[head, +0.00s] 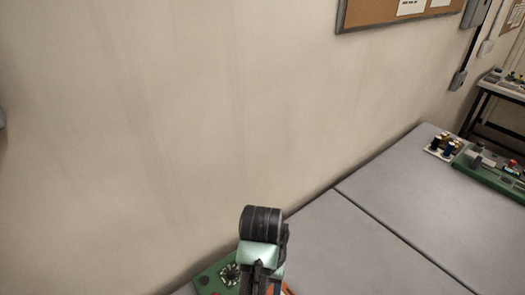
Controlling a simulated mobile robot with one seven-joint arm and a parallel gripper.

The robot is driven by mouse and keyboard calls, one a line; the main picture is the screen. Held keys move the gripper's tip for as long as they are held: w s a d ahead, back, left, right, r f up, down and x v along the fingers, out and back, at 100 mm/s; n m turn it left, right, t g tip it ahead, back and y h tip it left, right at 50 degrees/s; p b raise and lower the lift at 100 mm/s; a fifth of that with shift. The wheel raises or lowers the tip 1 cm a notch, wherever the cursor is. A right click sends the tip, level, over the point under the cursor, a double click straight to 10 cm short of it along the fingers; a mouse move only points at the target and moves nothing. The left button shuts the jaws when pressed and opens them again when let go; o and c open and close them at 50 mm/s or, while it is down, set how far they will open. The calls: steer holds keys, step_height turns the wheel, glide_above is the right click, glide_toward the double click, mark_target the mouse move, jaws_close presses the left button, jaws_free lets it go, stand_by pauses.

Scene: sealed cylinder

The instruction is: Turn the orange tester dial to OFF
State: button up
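In the head view, a small piece of an orange object (288,290) shows at the bottom edge, just right of my arm. It may be the tester; its dial and markings cannot be made out. My arm, with a black joint and a pale green link, reaches down in front of it and hides most of this spot. My gripper's fingers do not show; the picture's bottom edge cuts off the arm's lower part.
A green panel (208,284) with a round black-and-white part (229,272) lies left of my arm, by the wall.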

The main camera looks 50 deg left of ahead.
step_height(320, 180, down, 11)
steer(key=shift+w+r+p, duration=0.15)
steer(key=shift+p, duration=0.3)
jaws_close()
